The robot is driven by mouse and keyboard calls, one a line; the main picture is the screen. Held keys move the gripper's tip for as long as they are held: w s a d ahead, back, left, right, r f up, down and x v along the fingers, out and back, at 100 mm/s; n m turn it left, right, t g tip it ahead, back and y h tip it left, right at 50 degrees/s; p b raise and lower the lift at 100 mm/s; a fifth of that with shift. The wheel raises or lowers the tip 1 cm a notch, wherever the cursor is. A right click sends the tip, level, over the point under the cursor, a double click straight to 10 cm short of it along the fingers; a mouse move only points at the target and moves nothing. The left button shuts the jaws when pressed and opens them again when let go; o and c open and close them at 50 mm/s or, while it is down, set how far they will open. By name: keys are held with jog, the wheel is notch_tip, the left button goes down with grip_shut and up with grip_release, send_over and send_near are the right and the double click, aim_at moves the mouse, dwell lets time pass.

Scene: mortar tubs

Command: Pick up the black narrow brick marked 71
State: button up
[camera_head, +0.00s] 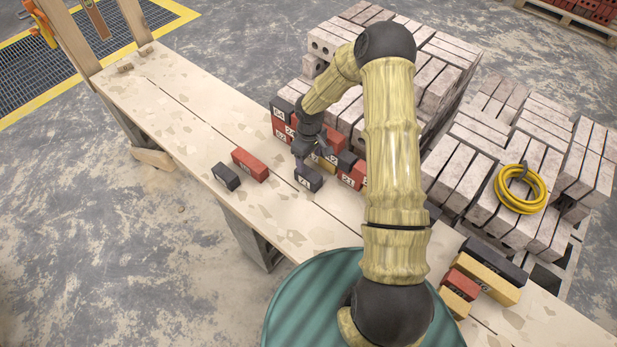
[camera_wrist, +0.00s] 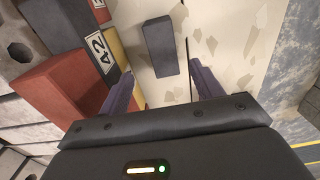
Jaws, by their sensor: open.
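The black narrow brick (camera_head: 309,179) lies on the plank bench, with a white label on its near end that looks like 71. In the wrist view a dark narrow brick (camera_wrist: 160,47), seen from above with no label showing, lies ahead between the lines of my fingers. My gripper (camera_head: 302,163) is at this brick, pointing down. In the wrist view my gripper (camera_wrist: 163,86) has its two fingers wide apart with nothing between the tips. The arm partly covers the area behind the brick in the head view.
A red brick (camera_wrist: 62,93) and a black brick marked 42 (camera_wrist: 76,30) sit close to the left finger. A black brick (camera_head: 226,176) and a red brick (camera_head: 250,163) lie left on the bench (camera_head: 180,115). Pale brick stacks (camera_head: 470,165) stand behind; a yellow hose (camera_head: 520,189) lies there.

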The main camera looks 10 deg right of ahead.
aim_at(308, 173)
notch_tip(308, 173, down, 5)
dwell(0.4)
jog(key=shift+s+a+f+p, duration=0.1)
jog(key=shift+f+p, duration=0.25)
jog(key=shift+f, duration=0.95)
jog(key=shift+s+a+f+p, duration=0.1)
jog(key=shift+f+p, duration=0.2)
jog(key=shift+f, duration=1)
jog(key=c, duration=1.2)
jog(key=shift+c, duration=0.8)
jog(key=shift+r, duration=0.15)
